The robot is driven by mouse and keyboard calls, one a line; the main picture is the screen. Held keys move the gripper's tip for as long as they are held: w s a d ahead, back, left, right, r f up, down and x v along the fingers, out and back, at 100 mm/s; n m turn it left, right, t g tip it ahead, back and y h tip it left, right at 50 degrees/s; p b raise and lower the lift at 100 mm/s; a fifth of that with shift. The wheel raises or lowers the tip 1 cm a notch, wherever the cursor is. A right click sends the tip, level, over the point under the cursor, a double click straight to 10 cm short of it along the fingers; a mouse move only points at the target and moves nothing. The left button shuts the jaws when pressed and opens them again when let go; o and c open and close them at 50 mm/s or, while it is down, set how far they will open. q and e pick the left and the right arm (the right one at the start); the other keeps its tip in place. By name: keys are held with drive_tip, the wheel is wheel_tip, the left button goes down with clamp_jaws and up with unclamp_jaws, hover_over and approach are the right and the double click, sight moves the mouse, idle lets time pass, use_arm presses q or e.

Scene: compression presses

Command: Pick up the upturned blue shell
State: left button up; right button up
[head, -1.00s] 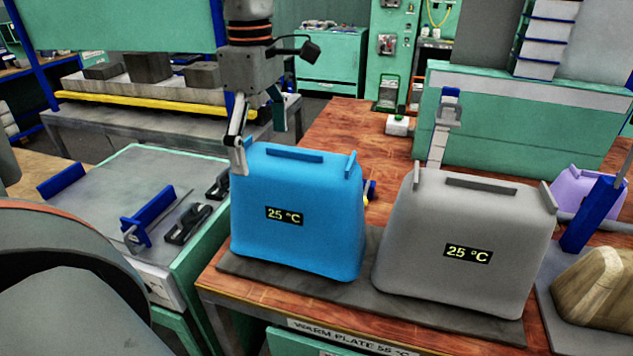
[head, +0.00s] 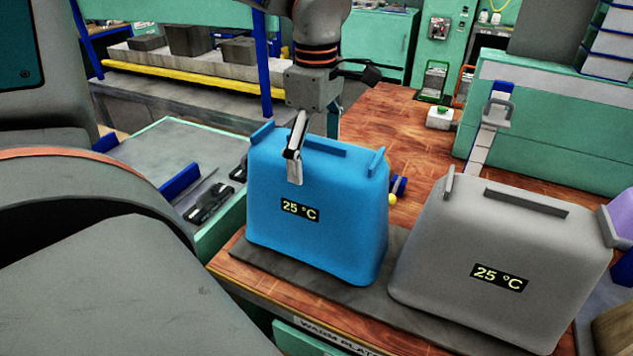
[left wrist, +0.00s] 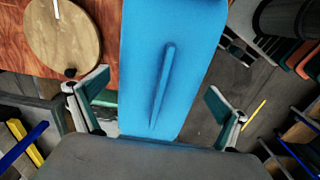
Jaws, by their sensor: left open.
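The upturned blue shell (head: 318,225) stands on the dark warm plate, with a raised rib along its top and a display reading 25 °C. My left gripper (head: 314,145) is over its top edge, open, one finger in front of the shell's face and the other behind it. In the left wrist view the blue shell (left wrist: 172,50) runs between the two spread fingers of the left gripper (left wrist: 158,98), with gaps on both sides. Whether any finger touches it I cannot tell. My right gripper is not in view.
A grey shell (head: 500,240), also marked 25 °C, stands close to the right on the dark plate (head: 265,258). A green-edged bench (head: 180,150) is to the left. A round wooden disc (left wrist: 62,38) lies on the table in the wrist view.

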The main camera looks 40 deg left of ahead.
use_arm(q)
drive_tip(key=shift+f, duration=0.3)
drive_tip(key=c, duration=1.8)
drive_tip(key=shift+o, duration=0.2)
drive_tip(key=shift+r, duration=0.15)
